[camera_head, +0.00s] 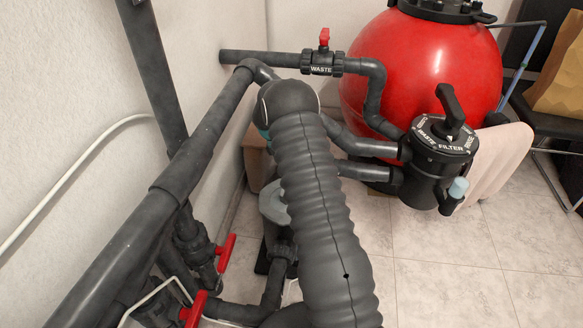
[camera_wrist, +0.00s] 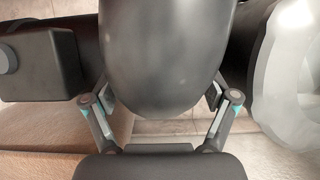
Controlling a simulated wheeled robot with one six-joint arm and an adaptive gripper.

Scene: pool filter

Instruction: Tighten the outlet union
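In the wrist view, the two fingers of my gripper (camera_wrist: 160,97) stand spread apart on either side of a smooth, dark grey rounded body (camera_wrist: 165,55). The pads lie close along its sides; contact is not clear, and the body hides part of the fingertips. I cannot tell whether this body is the outlet union. In the head view, my ribbed grey arm covers the middle and hides my gripper. Beyond the arm, two grey pipes (camera_head: 365,146) run to the black filter valve (camera_head: 440,160). Below, part of a light grey pump-like body (camera_head: 272,203) shows.
A long grey pipe (camera_head: 165,185) runs diagonally along the left wall. Red-handled valves (camera_head: 225,252) sit low at left. The red filter tank (camera_head: 425,70) stands behind. The tiled floor (camera_head: 450,280) at lower right is clear.

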